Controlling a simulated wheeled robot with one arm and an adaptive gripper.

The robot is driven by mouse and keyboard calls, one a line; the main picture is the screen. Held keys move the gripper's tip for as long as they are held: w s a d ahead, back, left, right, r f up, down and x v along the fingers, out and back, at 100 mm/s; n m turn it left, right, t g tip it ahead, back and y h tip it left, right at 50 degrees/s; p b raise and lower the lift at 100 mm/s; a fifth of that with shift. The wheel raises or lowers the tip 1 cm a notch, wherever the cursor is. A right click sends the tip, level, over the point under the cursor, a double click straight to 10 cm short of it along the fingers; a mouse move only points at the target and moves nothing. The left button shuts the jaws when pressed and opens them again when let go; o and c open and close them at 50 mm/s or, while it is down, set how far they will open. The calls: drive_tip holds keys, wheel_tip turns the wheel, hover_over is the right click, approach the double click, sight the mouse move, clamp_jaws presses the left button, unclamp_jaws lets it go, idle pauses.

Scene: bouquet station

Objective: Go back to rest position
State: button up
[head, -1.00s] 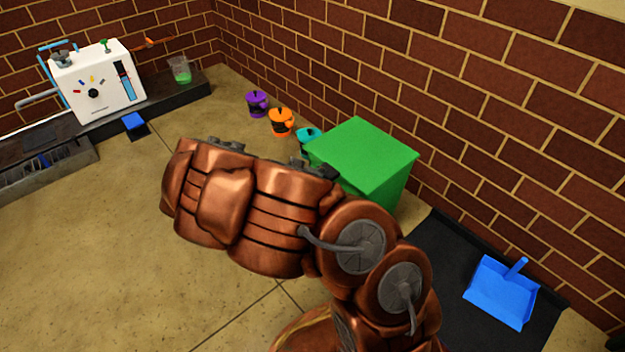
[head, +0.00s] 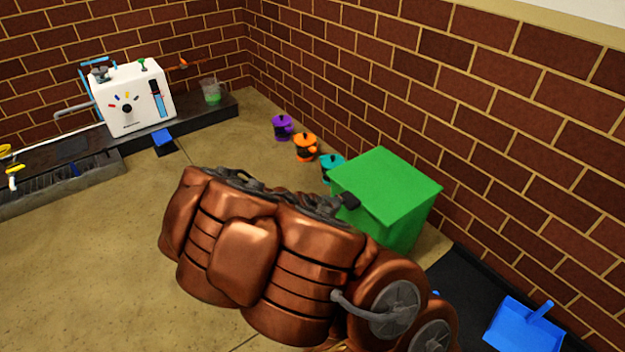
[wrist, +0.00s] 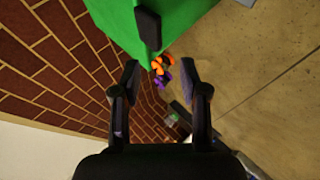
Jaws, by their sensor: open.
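My gripper (wrist: 160,75) is open and empty in the wrist view, its dark fingers spread apart over the floor side of the green box. In the head view my copper-coloured arm fills the lower middle and hides most of the gripper; a dark tip shows against the green box (head: 385,185). The green box also fills the top of the wrist view (wrist: 185,15). I cannot tell from these views whether the gripper touches the box.
Purple (head: 282,127), orange (head: 305,146) and teal (head: 332,167) pots stand along the brick wall behind the box. A white machine (head: 138,97) and a cup with green contents (head: 211,92) stand at the back left. A blue dustpan (head: 522,325) lies on a black mat.

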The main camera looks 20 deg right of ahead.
drive_tip(key=s+a+r+m+g+y+p, duration=0.1)
drive_tip(key=s+a+r+p, duration=0.3)
drive_tip(key=s+r+p, duration=0.7)
drive_tip(key=s+a+r+m+g+y+p, duration=0.1)
drive_tip(key=s+a+r+g+y+p, duration=0.3)
drive_tip(key=s+r+p, duration=0.7)
drive_tip(key=s+a+r+m+g+y+p, duration=0.2)
drive_tip(key=s+a+r+p, duration=0.4)
drive_tip(key=s+r+p, duration=0.5)
wheel_tip(320, 180, up, 25)
drive_tip(key=g+p, duration=0.1)
drive_tip(key=p, duration=0.8)
drive_tip(key=shift+s+a+r+y, duration=0.15)
drive_tip(key=shift+s+a+y, duration=0.1)
drive_tip(key=shift+s+y, duration=0.05)
